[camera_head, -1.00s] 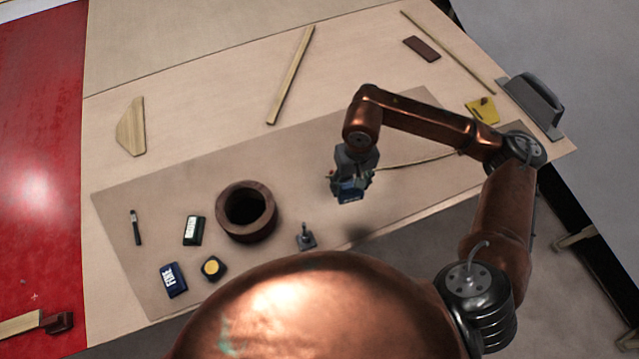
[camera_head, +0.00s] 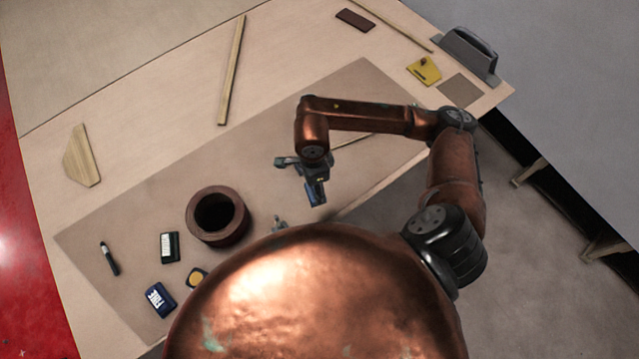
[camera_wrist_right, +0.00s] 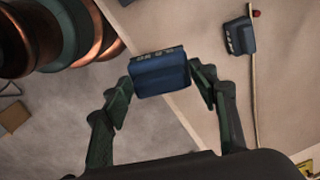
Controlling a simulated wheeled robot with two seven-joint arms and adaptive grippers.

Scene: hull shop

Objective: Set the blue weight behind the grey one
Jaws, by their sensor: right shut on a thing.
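The blue weight (camera_wrist_right: 162,75) is held between the two fingertips of my right gripper (camera_wrist_right: 160,82) in the right wrist view. In the head view the blue weight (camera_head: 316,194) hangs below my right gripper (camera_head: 314,180), over the brown mat near its front edge. A grey weight (camera_wrist_right: 240,36) lies on the mat in the right wrist view, right of the blue one and apart from it, beside a thin stick. In the head view the gripper crowds that spot and I cannot clearly separate the grey weight from the fingers. My left gripper is not in view.
Left on the mat (camera_head: 345,100) are a dark ring (camera_head: 217,216), a labelled case (camera_head: 170,247), a blue case (camera_head: 160,299), a yellow-topped piece (camera_head: 197,278) and a marker (camera_head: 109,258). A small grey stemmed item (camera_head: 279,222) is nearer.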

